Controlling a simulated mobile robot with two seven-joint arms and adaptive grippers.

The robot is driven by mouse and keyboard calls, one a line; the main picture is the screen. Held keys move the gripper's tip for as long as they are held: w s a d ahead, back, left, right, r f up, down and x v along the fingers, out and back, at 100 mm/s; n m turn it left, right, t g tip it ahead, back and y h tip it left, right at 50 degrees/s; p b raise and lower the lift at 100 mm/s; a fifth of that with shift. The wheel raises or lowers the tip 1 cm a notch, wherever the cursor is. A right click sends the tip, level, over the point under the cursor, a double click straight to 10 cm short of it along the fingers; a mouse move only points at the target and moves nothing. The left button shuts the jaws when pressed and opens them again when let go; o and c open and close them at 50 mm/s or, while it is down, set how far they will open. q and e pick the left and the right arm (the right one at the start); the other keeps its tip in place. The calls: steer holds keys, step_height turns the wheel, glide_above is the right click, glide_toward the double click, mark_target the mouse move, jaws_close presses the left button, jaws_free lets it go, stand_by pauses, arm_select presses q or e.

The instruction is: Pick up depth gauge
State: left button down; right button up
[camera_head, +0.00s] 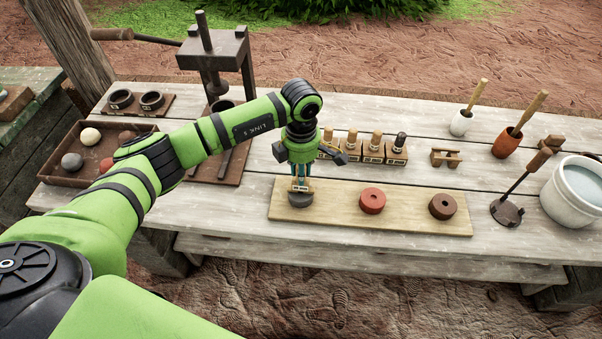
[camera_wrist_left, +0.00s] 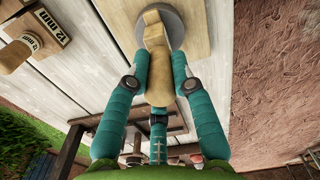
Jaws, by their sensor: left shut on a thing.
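My left gripper (camera_head: 300,180) is over the grey disc (camera_head: 300,199) at the left end of a pale board. In the left wrist view its teal fingers are closed around the wooden handle of a depth gauge (camera_wrist_left: 156,50). The gauge's wooden block end overlaps the grey disc (camera_wrist_left: 175,20); I cannot tell whether they touch. Other wooden-handled gauges stand in a row of wooden blocks (camera_head: 372,152) behind the board. One block in the left wrist view (camera_wrist_left: 52,28) reads 12 mm. My right gripper is not in view.
A press (camera_head: 218,55) and a tray of balls (camera_head: 65,180) stand left. Pestle cups, a stamp (camera_head: 508,211) and a white water pot (camera_head: 575,192) stand right.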

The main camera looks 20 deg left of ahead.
arm_select(q)
step_height(320, 180, up, 3)
steer(key=shift+w+r+b, duration=0.1)
steer(key=shift+r+b, duration=0.1)
steer(key=shift+b, duration=0.8)
steer(key=s+d+r+b, duration=0.2)
steer(key=d+r+b, duration=0.2)
steer(key=d+r, duration=0.3)
steer(key=d, duration=0.4)
steer(key=shift+s+d+r, duration=0.2)
steer(key=shift+s, duration=0.1)
steer(key=shift+a, duration=0.1)
